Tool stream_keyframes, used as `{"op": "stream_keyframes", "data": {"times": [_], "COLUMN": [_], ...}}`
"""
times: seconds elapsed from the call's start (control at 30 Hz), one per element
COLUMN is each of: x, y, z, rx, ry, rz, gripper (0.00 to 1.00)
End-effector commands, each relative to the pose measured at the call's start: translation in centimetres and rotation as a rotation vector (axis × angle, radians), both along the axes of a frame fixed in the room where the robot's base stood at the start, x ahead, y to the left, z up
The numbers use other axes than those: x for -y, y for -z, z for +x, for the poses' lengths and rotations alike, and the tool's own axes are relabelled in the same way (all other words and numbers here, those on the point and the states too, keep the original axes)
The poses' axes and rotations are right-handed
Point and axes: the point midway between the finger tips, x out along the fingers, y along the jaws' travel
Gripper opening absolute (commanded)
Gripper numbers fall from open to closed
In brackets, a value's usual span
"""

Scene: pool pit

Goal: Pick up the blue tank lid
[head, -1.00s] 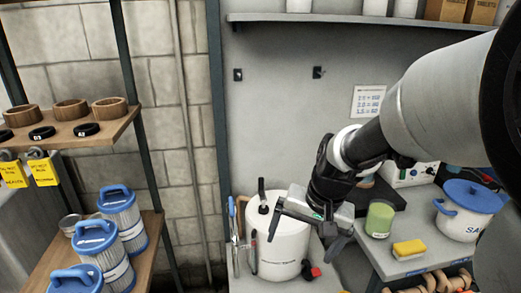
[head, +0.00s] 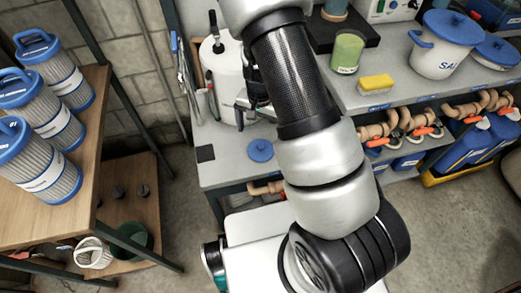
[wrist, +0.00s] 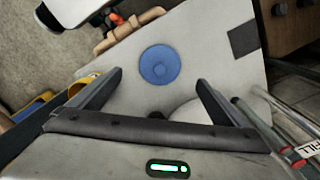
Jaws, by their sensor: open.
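In the wrist view the lid (wrist: 159,64) lies beyond and between the fingertips, on a bare part of the bench. My gripper (wrist: 160,79) is open and empty, with its fingers spread to either side of the lid's line. In the head view my gripper (head: 246,112) is partly hidden behind my arm, beside the tank and above the bench. The lid is apart from the fingers.
A dark square (head: 206,153) lies left of the lid. A green jar (head: 347,52), yellow sponge (head: 376,84) and white bucket with blue lid (head: 441,52) stand to the right. Another blue lid (head: 497,50) is farther right. Blue filter cartridges (head: 50,65) stand on the left shelf.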

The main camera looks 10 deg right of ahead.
Motion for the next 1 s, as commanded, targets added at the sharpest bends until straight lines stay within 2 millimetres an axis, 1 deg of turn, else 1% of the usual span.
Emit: {"op": "stream_keyframes", "data": {"times": [0.03, 0.1, 0.2, 0.37, 0.63, 0.77, 0.97, 1.0], "x": [0.0, 0.0, 0.0, 0.0, 0.1, 0.1, 0.1, 0.1], "y": [1.4, 2.5, 3.5, 4.4, 8.3, 9.2, 9.2, 9.2], "z": [-0.1, 0.0, 0.0, 0.0, 0.2, 0.2, 0.3, 0.3], "rx": [-0.004, -0.001, -0.001, 0.000, -0.002, 0.000, 0.001, 0.001], "ry": [0.001, 0.000, 0.000, -0.001, 0.000, -0.002, -0.002, -0.002], "rz": [0.000, 0.000, 0.001, 0.000, 0.000, 0.000, 0.000, 0.001], "gripper": [0.97, 0.97, 0.97, 0.97, 0.97, 0.97, 0.97, 0.95]}}
